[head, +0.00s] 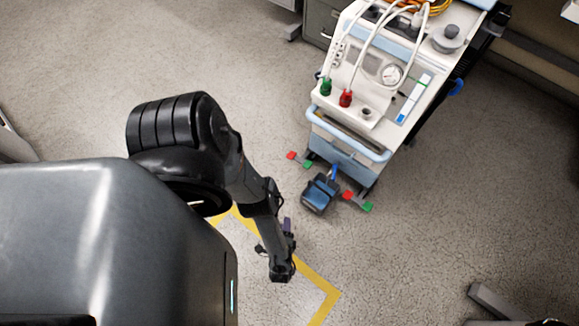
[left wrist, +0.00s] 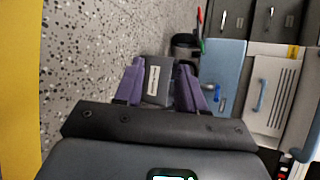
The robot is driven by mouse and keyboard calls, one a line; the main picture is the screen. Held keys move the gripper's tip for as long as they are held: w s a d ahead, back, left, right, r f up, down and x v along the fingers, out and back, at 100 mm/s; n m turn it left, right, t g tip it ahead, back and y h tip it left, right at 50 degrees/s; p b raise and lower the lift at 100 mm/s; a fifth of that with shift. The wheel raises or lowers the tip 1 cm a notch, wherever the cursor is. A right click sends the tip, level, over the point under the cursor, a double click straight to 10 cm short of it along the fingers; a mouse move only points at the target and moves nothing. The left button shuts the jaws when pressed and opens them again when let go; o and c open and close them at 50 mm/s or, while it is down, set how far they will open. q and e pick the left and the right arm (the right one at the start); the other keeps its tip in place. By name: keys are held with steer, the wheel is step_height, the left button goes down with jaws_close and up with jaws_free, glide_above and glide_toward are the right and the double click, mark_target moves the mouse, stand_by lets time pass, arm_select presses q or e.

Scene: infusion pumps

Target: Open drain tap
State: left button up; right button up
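A small blue tap (head: 334,172) sticks out low on the front of the medical cart (head: 345,157), above the dark blue tray-like part on the floor. In the left wrist view, a blue lever (left wrist: 217,93) shows against the cart's light blue panel, right of my fingers. My left gripper (head: 288,227) hangs in front of the cart, apart from the tap. Its two purple fingers (left wrist: 160,64) are spread apart in the left wrist view. A dark grey block with a white label (left wrist: 153,80) shows between them; I cannot tell what it is. My right gripper is not in view.
The dark blue tray-like part (head: 320,193) lies by the cart's feet, which have red and green ends. A yellow floor line (head: 318,287) runs under my left arm. Grey cabinets (head: 322,20) stand behind the cart. Open floor lies around the cart's front.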

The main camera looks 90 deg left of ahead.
arm_select(q)
steer(key=s, duration=0.1)
steer(key=s+d, duration=0.2)
steer(key=shift+f+g, duration=0.3)
steer(key=shift+g, duration=0.1)
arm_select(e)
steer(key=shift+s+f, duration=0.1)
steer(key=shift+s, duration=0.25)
arm_select(q)
steer(key=shift+h, duration=0.3)
